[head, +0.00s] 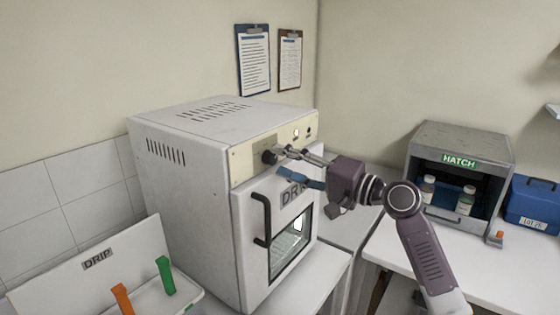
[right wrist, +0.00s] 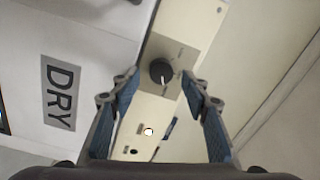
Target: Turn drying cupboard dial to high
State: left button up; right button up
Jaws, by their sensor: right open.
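The drying cupboard (head: 185,190) is a white box with a cream control panel (head: 245,160) and a door labelled DRY. Its round black dial (head: 269,157) is on the panel above the door; it also shows in the right wrist view (right wrist: 158,70), with a white pointer mark toward the bottom of that picture. No scale markings are readable. My right gripper (head: 282,162) is open at the panel, close to the dial. In the right wrist view its fingertips (right wrist: 159,74) are on either side of the dial, with gaps. My left gripper is not in view.
The cupboard door has a black handle (head: 260,220) below my right gripper. Two small round indicators are on the panel. A DRIP tray (head: 195,300) with orange and green items is at left. A grey HATCH cabinet (head: 465,137) with bottles and a blue box (head: 535,203) are at right.

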jog(key=v, duration=0.6)
jog(key=shift+d+r, duration=0.1)
